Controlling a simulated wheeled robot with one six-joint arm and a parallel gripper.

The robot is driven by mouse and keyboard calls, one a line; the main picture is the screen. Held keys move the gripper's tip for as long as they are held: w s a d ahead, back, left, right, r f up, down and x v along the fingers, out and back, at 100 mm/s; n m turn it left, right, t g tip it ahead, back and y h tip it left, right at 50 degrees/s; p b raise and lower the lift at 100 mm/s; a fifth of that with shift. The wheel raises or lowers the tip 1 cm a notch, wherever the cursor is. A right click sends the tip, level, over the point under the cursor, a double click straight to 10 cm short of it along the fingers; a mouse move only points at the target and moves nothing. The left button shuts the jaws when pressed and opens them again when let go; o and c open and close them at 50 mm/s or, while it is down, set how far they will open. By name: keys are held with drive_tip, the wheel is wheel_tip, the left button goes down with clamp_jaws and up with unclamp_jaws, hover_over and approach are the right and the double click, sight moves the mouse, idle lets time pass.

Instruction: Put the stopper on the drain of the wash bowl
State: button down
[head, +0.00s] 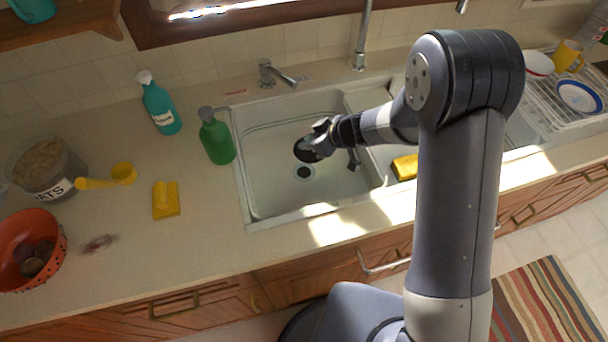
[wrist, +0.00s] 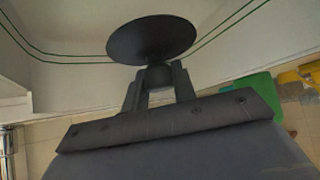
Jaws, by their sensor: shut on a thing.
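The stopper (head: 304,153) is a black round disc, held in my gripper (head: 322,138) above the wash bowl. In the wrist view the stopper (wrist: 152,38) shows as a wide dark disc, with the gripper's fingers (wrist: 160,88) shut on its narrow stem. The wash bowl (head: 262,190) is the white left basin of the sink. Its drain (head: 304,173) is a dark round hole with a pale ring in the basin floor. In the head view the drain lies just below the stopper, uncovered and apart from it.
A green soap bottle (head: 216,138) stands at the basin's left rim, with a teal spray bottle (head: 160,106) behind it. A faucet (head: 276,75) stands at the back edge. A yellow sponge (head: 405,167) lies right of the basin. The basin floor around the drain looks clear.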

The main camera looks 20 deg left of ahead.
sight(311, 154)
drive_tip(key=shift+s+a+f+n+g, duration=0.4)
drive_tip(key=shift+s+a+f+n, duration=0.15)
drive_tip(key=shift+a+f, duration=0.3)
wheel_tip(311, 154, down, 5)
drive_tip(key=shift+d+r+b, duration=0.1)
drive_tip(key=shift+r+b, duration=0.1)
drive_tip(key=shift+b, duration=0.3)
drive_tip(key=shift+f, duration=2.25)
drive_tip(key=shift+f, duration=0.1)
drive_tip(key=shift+f, duration=0.15)
drive_tip(key=c, duration=1.1)
unclamp_jaws()
drive_tip(key=shift+c, duration=0.2)
drive_tip(key=shift+r, duration=0.35)
drive_tip(key=v, duration=0.7)
drive_tip(key=shift+d, duration=0.2)
